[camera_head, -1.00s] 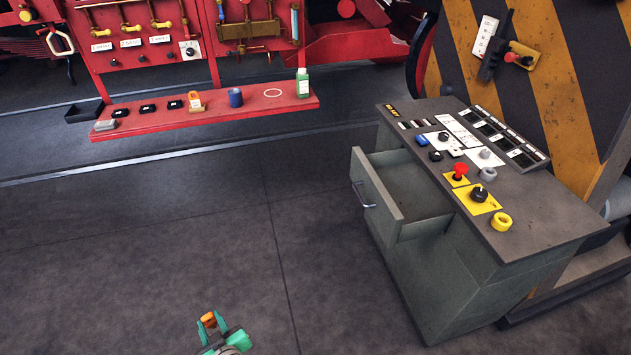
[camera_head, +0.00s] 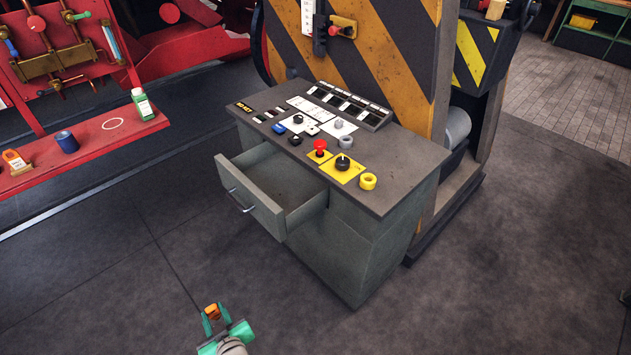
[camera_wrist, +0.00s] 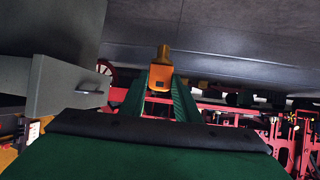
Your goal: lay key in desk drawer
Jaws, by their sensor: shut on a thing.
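My gripper (camera_head: 212,314) is low in the head view, in front of the desk and apart from it. It is shut on an orange piece, which I take to be the key (camera_head: 212,310). In the wrist view the key (camera_wrist: 160,72) sits between the green fingers, with a brownish end sticking out past them. The grey desk (camera_head: 375,240) stands in the middle of the head view. Its drawer (camera_head: 249,205) is pulled open on the left side, with a metal handle on its front. The part of the drawer floor that shows is bare.
The desk top holds a red mushroom button (camera_head: 320,147), a black knob, a yellow ring (camera_head: 368,181) and a row of panels. A red shelf (camera_head: 95,138) with a green bottle (camera_head: 143,104) and a blue can is at the left. The floor around the desk is clear.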

